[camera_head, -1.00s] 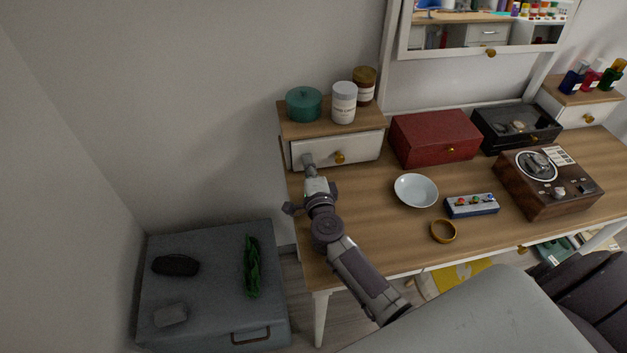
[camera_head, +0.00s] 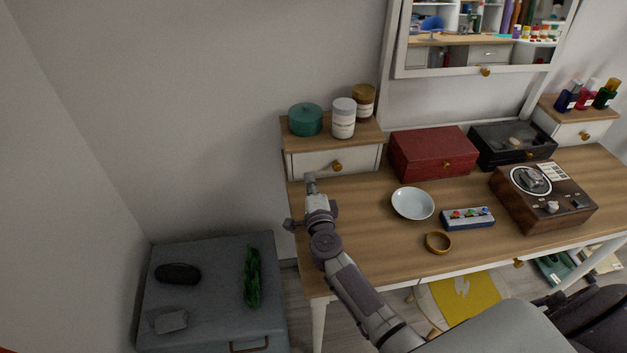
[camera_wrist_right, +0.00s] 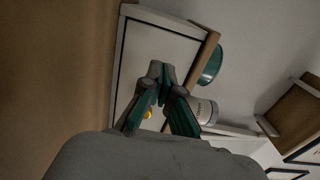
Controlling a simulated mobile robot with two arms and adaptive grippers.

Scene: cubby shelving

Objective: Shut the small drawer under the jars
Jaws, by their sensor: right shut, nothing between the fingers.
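The small white drawer (camera_head: 358,160) with a gold knob (camera_head: 337,166) sits under a wooden top bearing a teal jar (camera_head: 305,120), a white jar (camera_head: 343,118) and a brown jar (camera_head: 363,102). Its front looks about flush with its frame. My right gripper (camera_head: 310,181) is shut and empty, just in front of the drawer's lower left part. In the right wrist view the shut fingertips (camera_wrist_right: 161,73) overlap the drawer front (camera_wrist_right: 155,50), with a thin dark gap along its edges. I cannot tell whether they touch it. The knob (camera_wrist_right: 148,114) is partly hidden by a finger. My left gripper is not in view.
On the desk (camera_head: 375,235) are a red box (camera_head: 430,150), a black box (camera_head: 512,143), a white bowl (camera_head: 413,203), a gold ring (camera_head: 438,243) and a wooden recorder (camera_head: 540,205). A mirror cabinet (camera_head: 440,72) hangs above. A grey chest (camera_head: 210,300) stands at lower left.

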